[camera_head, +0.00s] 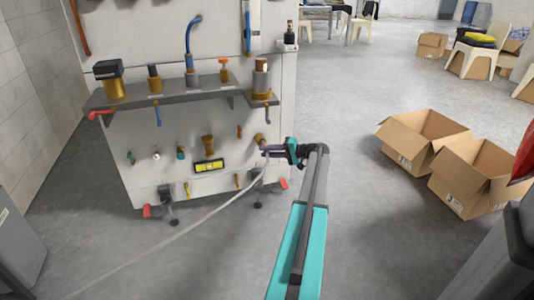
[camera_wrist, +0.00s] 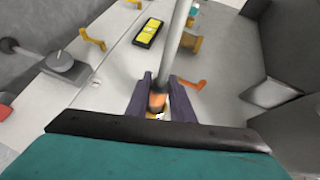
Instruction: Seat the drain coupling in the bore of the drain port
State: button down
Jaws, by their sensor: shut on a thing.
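My gripper (camera_head: 265,152) is at the right side of the washer panel, with its purple fingers pointing left. In the wrist view the fingers (camera_wrist: 160,98) are shut on the drain coupling (camera_wrist: 157,100), an orange-copper piece at the end of a grey hose (camera_wrist: 176,42). In the head view the pale hose (camera_head: 200,219) runs from the gripper down to the lower left. A brass stub on the panel, apparently the drain port (camera_head: 260,139), is just above and behind the fingers. Its bore is hidden, and I cannot tell whether the coupling touches it.
The panel (camera_head: 170,172) carries a shelf (camera_head: 180,97) of fittings above my gripper. A yellow label (camera_head: 208,166) and a larger brass fitting (camera_head: 208,144) are to the left. An orange lever (camera_wrist: 200,84) is close to the fingers. Open boxes (camera_head: 425,138) stand on the floor at right.

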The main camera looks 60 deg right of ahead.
jog(key=shift+w+d, duration=0.6)
jog(key=shift+w, duration=0.1)
dwell(0.4)
jog(key=c, duration=1.5)
grip_release()
jog(key=shift+o, duration=0.2)
jog(key=shift+s, duration=0.1)
jog(key=p+v, duration=0.4)
jog(key=v, duration=0.9)
jog(key=shift+s, duration=0.3)
jog(key=shift+r, duration=0.1)
